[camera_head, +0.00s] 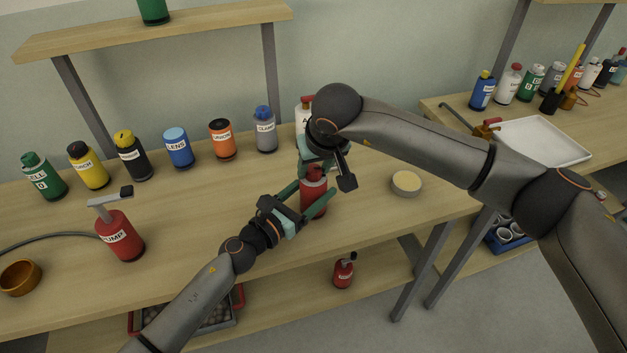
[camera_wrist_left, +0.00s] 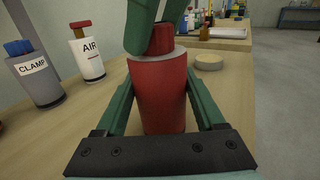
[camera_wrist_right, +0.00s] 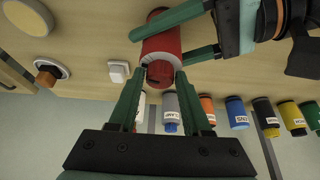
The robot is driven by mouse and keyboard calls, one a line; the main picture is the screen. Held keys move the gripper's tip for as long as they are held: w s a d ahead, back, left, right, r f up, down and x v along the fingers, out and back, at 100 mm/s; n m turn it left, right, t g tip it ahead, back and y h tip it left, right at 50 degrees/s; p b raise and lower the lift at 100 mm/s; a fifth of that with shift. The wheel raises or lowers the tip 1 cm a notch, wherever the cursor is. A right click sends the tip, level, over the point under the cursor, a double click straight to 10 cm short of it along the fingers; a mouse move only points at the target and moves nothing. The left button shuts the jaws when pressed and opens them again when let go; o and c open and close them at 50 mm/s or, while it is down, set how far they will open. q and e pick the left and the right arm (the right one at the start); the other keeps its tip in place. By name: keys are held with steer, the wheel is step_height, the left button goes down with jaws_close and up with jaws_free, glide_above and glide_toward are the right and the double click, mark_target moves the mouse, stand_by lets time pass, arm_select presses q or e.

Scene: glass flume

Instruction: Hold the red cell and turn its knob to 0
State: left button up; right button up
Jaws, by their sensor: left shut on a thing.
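The red cell (camera_head: 314,200) stands upright on the workbench. It also shows in the left wrist view (camera_wrist_left: 158,95) and the right wrist view (camera_wrist_right: 161,40). My left gripper (camera_head: 309,196) is shut on its body from the near side, one finger on each side. Its red knob (camera_wrist_left: 161,40) is on top and shows in the right wrist view (camera_wrist_right: 160,72). My right gripper (camera_head: 316,168) is above the cell, pointing down, with its fingers apart on either side of the knob. I cannot read the knob's setting.
A row of labelled bottles, including a grey CLAMP bottle (camera_head: 265,130) and a white AIR bottle (camera_wrist_left: 87,52), stands behind the cell. A round cream dish (camera_head: 406,183) is to the right. A red PUMP bottle (camera_head: 120,236) is at left. The bench between is clear.

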steer(key=c, duration=0.6)
steer(key=shift+d+n+g+y, duration=0.1)
steer(key=shift+n+g+y, duration=0.45)
steer(key=shift+n, duration=1.25)
steer(key=o, duration=0.8)
steer(key=shift+o, duration=0.2)
steer(key=shift+t, duration=0.25)
steer(key=m+h, duration=0.1)
steer(key=m, duration=0.2)
steer(key=shift+a+t, duration=0.2)
steer(key=shift+t, duration=0.1)
steer(key=m+h, duration=0.1)
steer(key=m, duration=0.3)
steer(key=shift+h, duration=0.35)
